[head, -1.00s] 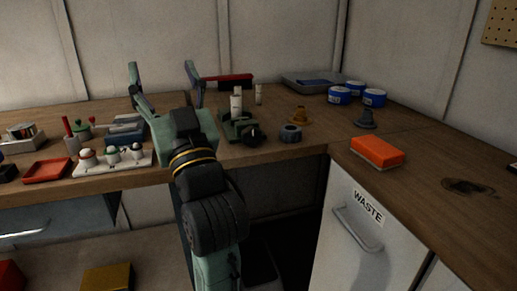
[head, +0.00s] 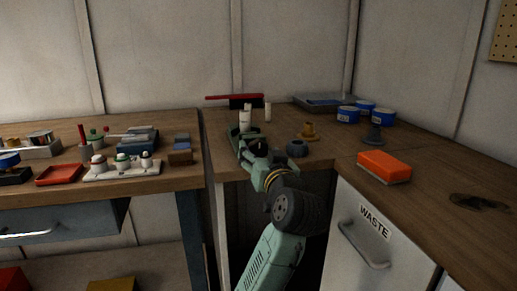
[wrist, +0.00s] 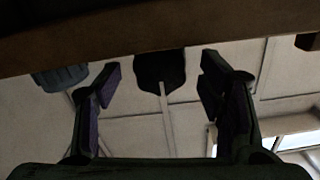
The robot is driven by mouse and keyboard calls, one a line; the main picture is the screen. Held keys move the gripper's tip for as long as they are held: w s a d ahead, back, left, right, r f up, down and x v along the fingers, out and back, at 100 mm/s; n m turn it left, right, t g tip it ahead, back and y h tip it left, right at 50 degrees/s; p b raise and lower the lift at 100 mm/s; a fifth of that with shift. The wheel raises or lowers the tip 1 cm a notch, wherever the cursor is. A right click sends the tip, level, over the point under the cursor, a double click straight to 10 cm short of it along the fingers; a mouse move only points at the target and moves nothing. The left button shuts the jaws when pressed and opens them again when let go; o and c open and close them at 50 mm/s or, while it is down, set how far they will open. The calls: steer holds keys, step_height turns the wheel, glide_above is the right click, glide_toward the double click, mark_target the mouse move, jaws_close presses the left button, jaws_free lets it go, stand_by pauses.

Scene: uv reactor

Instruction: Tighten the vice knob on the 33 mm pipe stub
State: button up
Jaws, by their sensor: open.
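The white pipe stub (head: 244,120) stands upright in the green vice at the back of the middle counter. My gripper (head: 258,158) is just in front of the vice and hides most of it. The vice's black knob (head: 258,147) shows only partly behind the gripper. In the wrist view a dark knob shape (wrist: 160,67) sits between the two spread fingers of my gripper (wrist: 158,76), with a gap on each side. The fingers are open and hold nothing. I cannot tell how deep the knob is between them.
A grey ring (head: 297,149) lies close right of the gripper, with an ochre flanged piece (head: 307,131) behind it. A small white cylinder (head: 267,112) and red brush (head: 233,97) are behind the vice.

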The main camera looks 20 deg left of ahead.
steer(key=shift+x, duration=1.2)
steer(key=shift+c, duration=0.5)
